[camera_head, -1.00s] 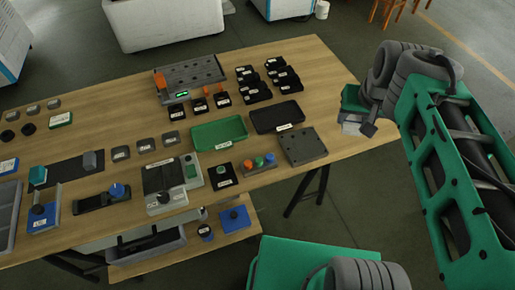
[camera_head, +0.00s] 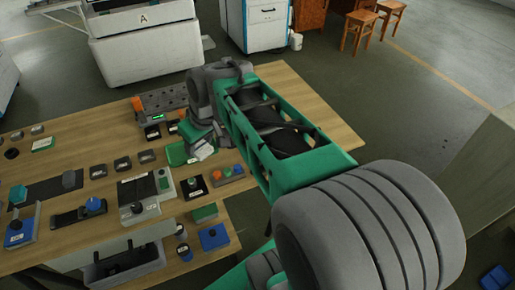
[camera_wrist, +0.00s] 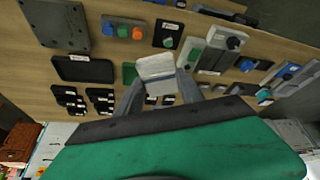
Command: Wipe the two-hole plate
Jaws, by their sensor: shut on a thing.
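My gripper (camera_wrist: 160,84) is shut on a pale, whitish-grey flat block (camera_wrist: 156,66), which sits between the two fingertips. In the head view my gripper (camera_head: 201,141) is over the table beside the green tray (camera_head: 177,154), and the pale block (camera_head: 204,151) shows below it. I cannot tell whether this block is the two-hole plate; no holes can be made out on it. A dark grey square plate with small corner holes (camera_wrist: 55,25) lies on the table at the upper left of the wrist view. My arm hides that spot in the head view.
The wooden table (camera_head: 72,140) is crowded. A black tray (camera_wrist: 84,69) and several small black holders (camera_wrist: 70,101) lie near my gripper. A three-button box (camera_head: 228,173) and a grey machine with a lever (camera_head: 138,194) stand nearby. Bare wood lies at the table's right end (camera_head: 315,118).

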